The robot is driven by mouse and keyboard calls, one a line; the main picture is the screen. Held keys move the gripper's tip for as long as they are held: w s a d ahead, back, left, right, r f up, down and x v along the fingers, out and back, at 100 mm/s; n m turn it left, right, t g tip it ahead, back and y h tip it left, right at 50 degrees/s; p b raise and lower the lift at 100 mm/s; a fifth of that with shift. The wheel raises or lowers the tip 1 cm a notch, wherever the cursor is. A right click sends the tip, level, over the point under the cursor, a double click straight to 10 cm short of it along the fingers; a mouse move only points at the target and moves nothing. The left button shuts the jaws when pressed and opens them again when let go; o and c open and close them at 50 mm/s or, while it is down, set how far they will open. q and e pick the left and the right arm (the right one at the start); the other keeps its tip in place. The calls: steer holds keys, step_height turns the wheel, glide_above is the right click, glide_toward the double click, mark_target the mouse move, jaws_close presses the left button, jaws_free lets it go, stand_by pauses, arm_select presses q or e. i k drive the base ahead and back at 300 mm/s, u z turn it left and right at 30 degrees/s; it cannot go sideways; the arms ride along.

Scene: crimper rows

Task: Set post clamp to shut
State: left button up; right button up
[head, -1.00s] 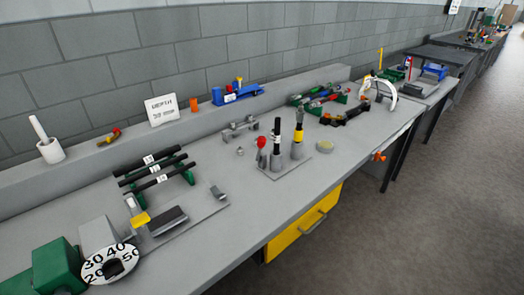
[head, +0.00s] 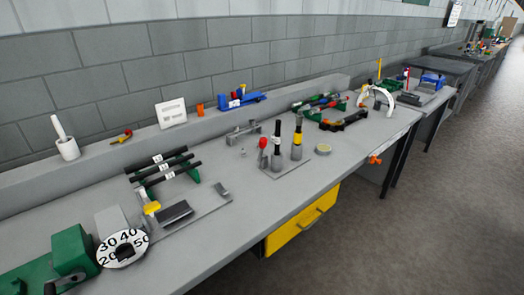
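No part is clearly labelled as the post clamp, and I cannot tell for sure which one it is. A small base plate (head: 300,166) on the bench carries upright posts: a red-topped one (head: 263,150), a dark one (head: 277,143) and a yellow-banded one (head: 297,140). Nearer, a grey plate (head: 212,205) carries a yellow-tipped lever part (head: 151,206) and a dark block (head: 175,212). Whether any clamp is open or shut is too small to tell. Neither of my grippers is in view.
A rack of black rods (head: 163,170) lies behind the grey plate. A yellow drawer (head: 303,220) is under the bench. The floor (head: 400,240) on the right is clear.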

mark_target(263, 141)
steer(key=k, duration=1.05)
steer(key=z, duration=0.55)
steer(key=i, duration=0.6)
steer(key=z, duration=0.6)
steer(key=i, duration=0.85)
steer(key=u, duration=0.95)
steer(key=i, duration=0.65)
steer(key=u, duration=0.8)
